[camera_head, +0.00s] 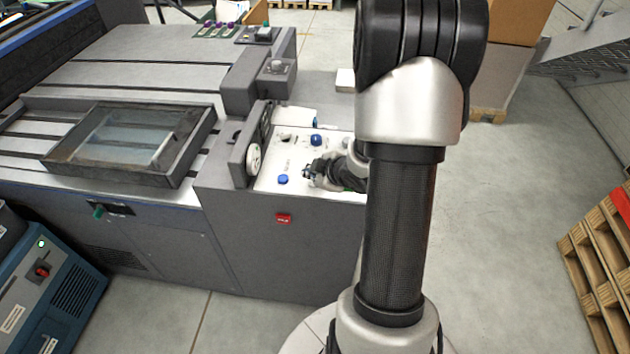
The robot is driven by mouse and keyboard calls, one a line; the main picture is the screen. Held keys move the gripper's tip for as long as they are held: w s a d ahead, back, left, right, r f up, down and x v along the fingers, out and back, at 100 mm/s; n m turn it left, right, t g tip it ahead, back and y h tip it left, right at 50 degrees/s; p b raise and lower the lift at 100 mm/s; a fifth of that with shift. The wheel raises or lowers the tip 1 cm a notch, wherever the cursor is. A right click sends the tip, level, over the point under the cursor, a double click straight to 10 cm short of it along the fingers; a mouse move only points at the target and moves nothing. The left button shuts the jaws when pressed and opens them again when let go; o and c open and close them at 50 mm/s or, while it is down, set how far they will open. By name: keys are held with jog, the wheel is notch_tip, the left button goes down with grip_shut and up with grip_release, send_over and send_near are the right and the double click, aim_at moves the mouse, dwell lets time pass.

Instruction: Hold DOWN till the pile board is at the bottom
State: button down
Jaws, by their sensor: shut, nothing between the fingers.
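The white control panel (268,183) sits on top of the grey machine, at the centre of the view. Two blue buttons stand on it: one (316,140) toward the back and one (283,179) toward the front. I cannot read which is marked DOWN. My gripper (308,172) is shut and empty, low over the panel, just right of the front blue button. It hides part of the panel, and I cannot tell whether its tips touch anything there. I cannot make out the pile board in this view.
A handwheel (254,158) and raised grey housing stand left of the panel. A red switch (283,218) is on the machine's front. A framed glass tray (130,142) lies on the bed.

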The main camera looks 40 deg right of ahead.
jog(key=shift+f+b, duration=0.4)
jog(key=shift+f, duration=0.1)
dwell(2.1)
jog(key=shift+r, duration=0.1)
jog(key=shift+r+p, duration=0.8)
notch_tip(320, 180, up, 5)
jog(key=p, duration=0.4)
jog(key=shift+r+p, duration=0.1)
jog(key=shift+p, duration=0.25)
